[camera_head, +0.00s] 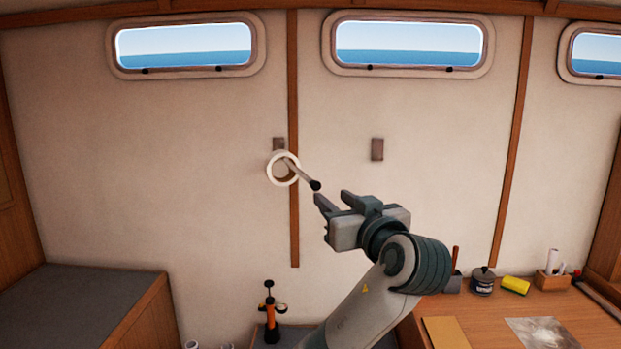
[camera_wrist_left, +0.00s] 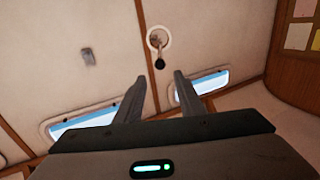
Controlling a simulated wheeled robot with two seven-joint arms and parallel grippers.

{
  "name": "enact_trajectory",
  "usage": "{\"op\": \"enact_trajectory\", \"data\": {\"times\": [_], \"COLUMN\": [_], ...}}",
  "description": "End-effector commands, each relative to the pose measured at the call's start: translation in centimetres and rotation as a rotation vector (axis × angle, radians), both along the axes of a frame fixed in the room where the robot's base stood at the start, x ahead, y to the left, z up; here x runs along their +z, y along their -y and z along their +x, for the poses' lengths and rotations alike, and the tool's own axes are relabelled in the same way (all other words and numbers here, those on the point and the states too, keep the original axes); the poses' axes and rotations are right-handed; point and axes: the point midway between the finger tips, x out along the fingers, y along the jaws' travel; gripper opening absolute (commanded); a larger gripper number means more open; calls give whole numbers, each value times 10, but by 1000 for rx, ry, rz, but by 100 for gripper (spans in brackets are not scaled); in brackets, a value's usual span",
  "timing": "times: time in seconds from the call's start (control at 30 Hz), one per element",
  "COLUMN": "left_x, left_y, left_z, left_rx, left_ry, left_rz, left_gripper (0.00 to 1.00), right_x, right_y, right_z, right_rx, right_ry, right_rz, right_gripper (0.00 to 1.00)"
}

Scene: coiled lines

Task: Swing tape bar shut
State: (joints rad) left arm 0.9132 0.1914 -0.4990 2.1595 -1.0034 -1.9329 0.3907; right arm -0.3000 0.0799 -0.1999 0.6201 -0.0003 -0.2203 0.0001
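The tape bar (camera_head: 302,176) sticks out from the wall at an angle, with a black knob (camera_head: 315,185) on its free end. A white tape roll (camera_head: 269,170) hangs around it near the left wall bracket (camera_head: 278,143). A second bracket (camera_head: 377,149) is on the wall to the right, apart from the bar. My left gripper (camera_head: 333,197) is open and empty, just right of and below the knob. In the left wrist view the knob (camera_wrist_left: 159,64) shows beyond and between the spread fingers (camera_wrist_left: 157,80). My right gripper is not in view.
A wooden desk (camera_head: 470,310) at lower right holds a dark pot (camera_head: 482,280), a yellow item (camera_head: 515,285) and a small wooden holder (camera_head: 552,281). An orange pump-like tool (camera_head: 270,312) stands below the bar. The wall around the brackets is clear.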

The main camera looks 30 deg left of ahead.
Motion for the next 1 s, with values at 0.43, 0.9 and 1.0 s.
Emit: {"op": "enact_trajectory", "data": {"times": [0.43, 0.9, 1.0], "left_x": [3, 1, 0], "left_y": [-66, -114, -117], "left_z": [47, 84, 86], "left_rx": [5, 2, 1], "left_ry": [-6, -3, -3], "left_rz": [4, 1, 1], "left_gripper": [35, 35, 35], "right_x": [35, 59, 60], "right_y": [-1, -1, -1], "right_z": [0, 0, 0], "right_rx": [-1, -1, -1], "right_ry": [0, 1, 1], "right_rz": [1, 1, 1], "right_gripper": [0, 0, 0]}}
